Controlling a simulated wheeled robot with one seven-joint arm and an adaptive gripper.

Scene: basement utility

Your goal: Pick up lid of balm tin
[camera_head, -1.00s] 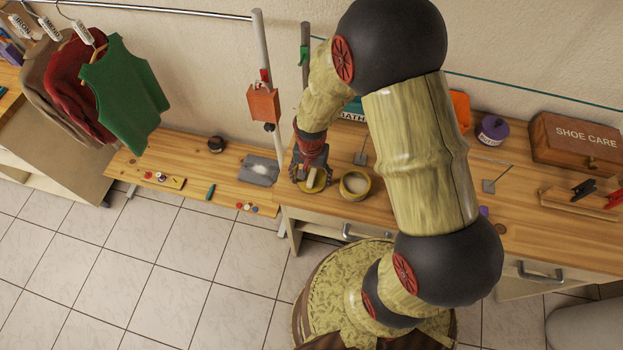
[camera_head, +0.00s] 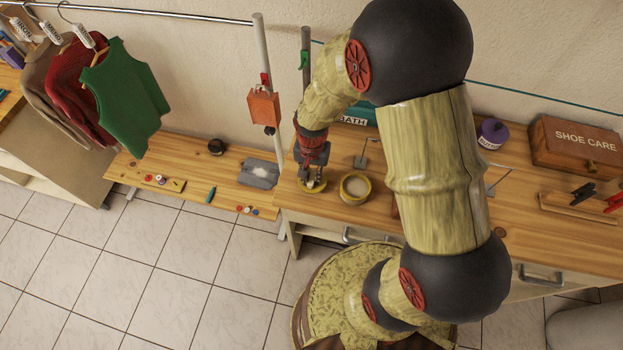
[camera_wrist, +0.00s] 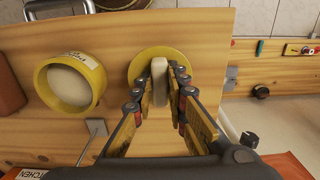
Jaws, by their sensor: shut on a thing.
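The lid of the balm tin is a flat yellow disc (camera_wrist: 146,62) with a pale upright bar grip (camera_wrist: 159,70) across its middle. My gripper (camera_wrist: 160,88) is shut on that grip, one finger on each side. In the head view the lid (camera_head: 318,187) shows under my gripper (camera_head: 312,180), at the left end of the bench; I cannot tell whether it touches the wood. The open balm tin (camera_head: 355,188) stands just right of it, a yellow ring with pale contents. In the wrist view the tin (camera_wrist: 96,82) is left of the lid, its label partly readable.
A lower wooden shelf (camera_head: 225,190) with buttons and small tools lies to the left. A flat metal piece on a rod (camera_head: 361,161) stands behind the tin. A purple-lidded jar (camera_head: 492,134) and a shoe care box (camera_head: 575,148) are farther right.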

